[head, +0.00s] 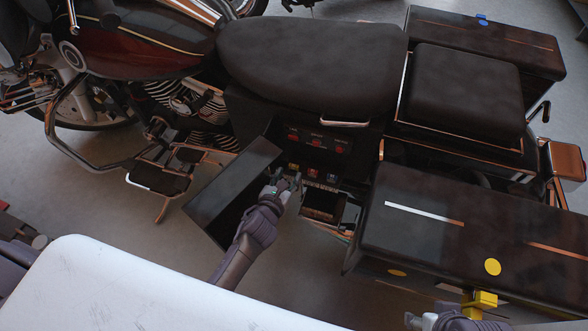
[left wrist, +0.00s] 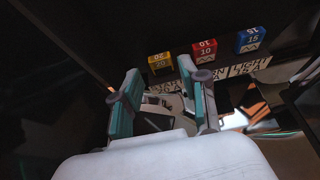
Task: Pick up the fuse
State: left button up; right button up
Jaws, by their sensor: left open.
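Three fuses sit in a row inside the open side compartment of the motorcycle: a yellow one marked 20 (left wrist: 160,64), a red one marked 10 (left wrist: 204,50) and a blue one marked 15 (left wrist: 251,40). They show small in the head view, with the red one (head: 314,174) in the middle. My left gripper (head: 285,183) is at the compartment's opening, just left of and below the fuses. In the left wrist view its two fingers (left wrist: 160,72) stand apart, empty, with the yellow fuse beyond them. My right gripper (head: 432,320) is partly cut off at the bottom edge; its jaws are unclear.
An open dark cover (head: 232,192) hangs left of the compartment. Red labelled parts (head: 315,142) sit above the fuses. A black saddlebag (head: 450,225) with a yellow dot stands at right, with a yellow block (head: 479,302) at its lower edge. The seat (head: 310,65) overhangs above.

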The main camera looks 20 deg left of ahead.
aim_at(293, 168)
pick_arm(q)
jog(key=b+x, duration=0.1)
jog(key=x, duration=0.4)
jog(key=shift+s+f, duration=0.1)
jog(key=shift+f, duration=0.05)
jog(key=c, duration=0.5)
jog(key=shift+c, duration=0.2)
